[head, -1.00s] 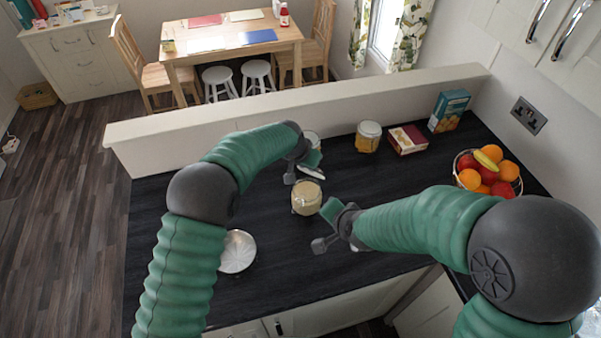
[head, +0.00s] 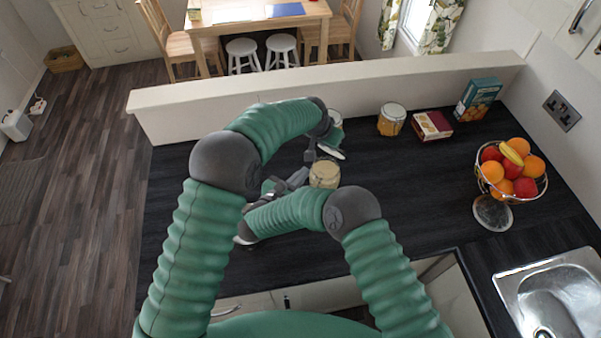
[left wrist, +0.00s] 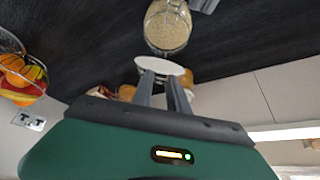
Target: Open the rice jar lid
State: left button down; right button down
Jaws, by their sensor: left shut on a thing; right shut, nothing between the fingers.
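The rice jar (head: 324,174) is a glass jar with pale grain, upright on the dark worktop; it also shows in the left wrist view (left wrist: 167,28). My left gripper (head: 321,149) is behind it, shut on a white round disc that looks like a lid (head: 331,153). In the left wrist view the disc (left wrist: 160,65) sits at the fingertips (left wrist: 164,80), apart from the jar. My right gripper (head: 299,177) is shut and empty at the jar's left side, close to it; I cannot tell if they touch.
Behind stand another jar (head: 391,119), a red box (head: 432,125) and a teal box (head: 478,99) near the low wall (head: 320,88). A fruit basket (head: 511,172) and a sink (head: 556,296) are to the right. The worktop right of the jar is clear.

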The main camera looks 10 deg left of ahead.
pick_arm(q)
jog(key=shift+w+r, duration=0.1)
pick_arm(e)
jog(key=w+d, duration=0.4)
jog(key=w, duration=0.4)
jog(key=shift+w+r, duration=0.15)
jog(key=shift+w, duration=0.1)
